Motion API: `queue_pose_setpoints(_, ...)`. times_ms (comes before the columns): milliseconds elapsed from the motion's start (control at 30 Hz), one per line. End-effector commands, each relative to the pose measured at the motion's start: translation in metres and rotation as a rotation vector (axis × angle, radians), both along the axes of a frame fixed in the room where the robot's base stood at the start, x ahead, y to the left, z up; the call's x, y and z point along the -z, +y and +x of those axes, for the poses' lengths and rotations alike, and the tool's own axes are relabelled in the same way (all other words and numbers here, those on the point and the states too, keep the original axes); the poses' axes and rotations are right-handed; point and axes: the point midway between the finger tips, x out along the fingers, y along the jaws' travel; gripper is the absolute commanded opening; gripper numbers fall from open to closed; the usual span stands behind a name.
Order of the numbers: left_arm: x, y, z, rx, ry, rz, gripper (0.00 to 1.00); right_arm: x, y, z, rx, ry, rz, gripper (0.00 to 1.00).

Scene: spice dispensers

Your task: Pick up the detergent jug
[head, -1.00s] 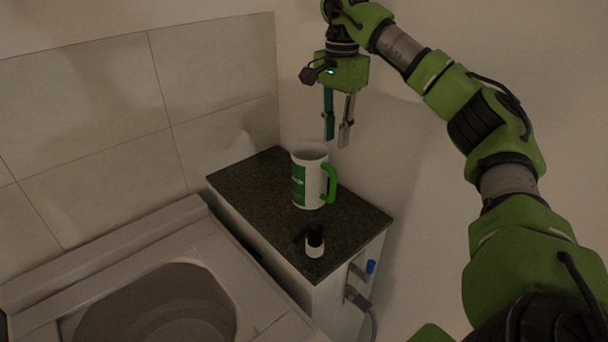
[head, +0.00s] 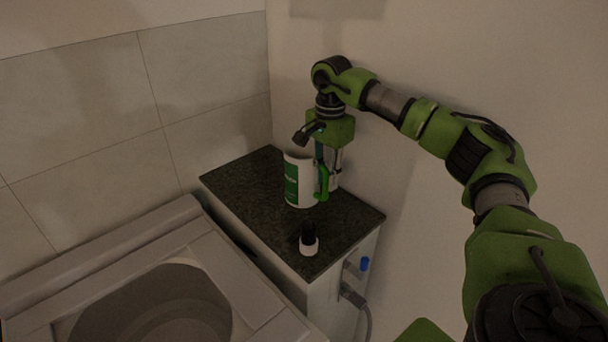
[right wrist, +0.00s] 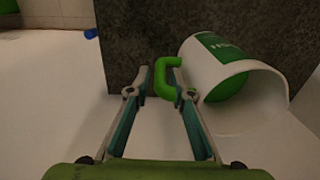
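The detergent jug (head: 300,181) is a white, open-topped cylinder with a green label and a green handle. It stands upright on the dark countertop (head: 240,183) in the head view. In the right wrist view the jug (right wrist: 220,62) lies to the right, with its handle (right wrist: 160,75) between my fingers. My right gripper (head: 328,178) points down at the jug's handle side. In the wrist view my right gripper (right wrist: 161,74) is open, with a finger on each side of the handle bar and a gap at the left finger. My left gripper is not in view.
A small white bottle with a black top (head: 309,240) stands near the counter's front edge. The wall is close behind and right of the counter. A blue knob (head: 364,264) and a hose (head: 355,298) are on the cabinet's side.

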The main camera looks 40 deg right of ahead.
Motion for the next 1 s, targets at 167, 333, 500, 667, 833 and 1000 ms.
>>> queue_pose_setpoints(167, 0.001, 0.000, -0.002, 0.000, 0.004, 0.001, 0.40, 0.001, 0.000, 0.000, 0.000, -0.001, 0.000, 0.21)
queue_pose_setpoints(333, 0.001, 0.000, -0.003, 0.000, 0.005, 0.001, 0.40, 0.001, 0.000, 0.000, 0.000, -0.001, 0.000, 0.00)
queue_pose_setpoints(500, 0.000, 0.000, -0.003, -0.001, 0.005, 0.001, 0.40, -0.001, 0.000, 0.001, 0.001, -0.006, 0.002, 0.00)
queue_pose_setpoints(667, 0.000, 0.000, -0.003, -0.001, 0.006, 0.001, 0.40, -0.001, 0.000, 0.001, 0.001, -0.006, 0.001, 0.00)
queue_pose_setpoints(833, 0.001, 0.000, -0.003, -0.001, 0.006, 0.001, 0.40, -0.003, 0.000, 0.001, 0.001, -0.005, 0.000, 0.00)
queue_pose_setpoints(1000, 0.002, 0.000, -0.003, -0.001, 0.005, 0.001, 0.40, -0.010, 0.000, 0.002, 0.001, -0.007, 0.002, 0.00)
